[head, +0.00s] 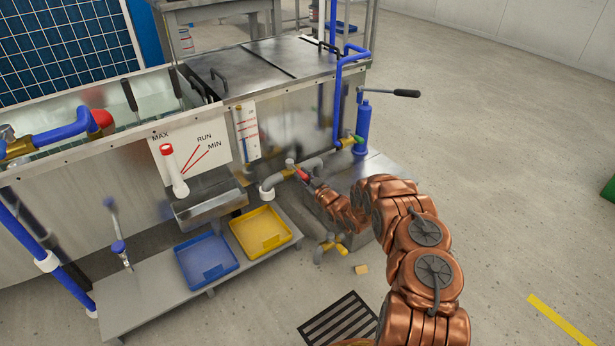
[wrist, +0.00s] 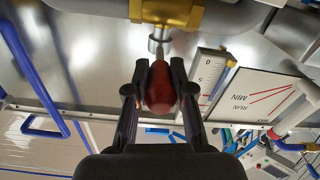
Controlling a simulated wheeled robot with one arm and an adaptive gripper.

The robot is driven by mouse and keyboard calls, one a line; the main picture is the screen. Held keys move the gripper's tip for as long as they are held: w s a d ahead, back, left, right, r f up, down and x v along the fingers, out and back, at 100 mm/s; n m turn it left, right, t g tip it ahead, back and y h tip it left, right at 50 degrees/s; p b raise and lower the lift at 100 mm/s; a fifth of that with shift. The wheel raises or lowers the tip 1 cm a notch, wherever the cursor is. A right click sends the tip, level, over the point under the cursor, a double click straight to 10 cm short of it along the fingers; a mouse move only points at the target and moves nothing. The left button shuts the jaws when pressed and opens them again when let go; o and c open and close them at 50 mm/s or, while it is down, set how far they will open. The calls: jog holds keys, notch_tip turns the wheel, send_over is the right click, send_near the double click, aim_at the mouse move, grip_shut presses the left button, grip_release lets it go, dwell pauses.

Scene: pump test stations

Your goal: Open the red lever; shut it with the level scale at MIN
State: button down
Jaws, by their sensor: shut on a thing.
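My gripper (wrist: 160,70) is shut on the red lever (wrist: 160,92) in the wrist view, one finger on each side of its grip. The lever's stem runs into a brass valve body (wrist: 172,12) on the grey pipe. In the head view my gripper (head: 309,182) is at the red lever (head: 302,175), low in front of the tank, partly hiding it. The level scale (head: 246,130) is a white strip with a blue column on the tank front. It also shows in the wrist view (wrist: 208,72); the level against MIN is too small to read.
A MAX/RUN/MIN sign (head: 205,143) hangs left of the scale, with a white, red-topped handle (head: 173,170) before it. Blue (head: 207,268) and yellow (head: 272,238) trays sit on the low shelf. A blue hand pump (head: 363,128) stands right.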

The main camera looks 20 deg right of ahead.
jog(key=shift+r, duration=0.15)
jog(key=c, duration=1)
grip_release()
jog(key=shift+s+d, duration=0.15)
jog(key=shift+s, duration=0.35)
jog(key=v, duration=1.1)
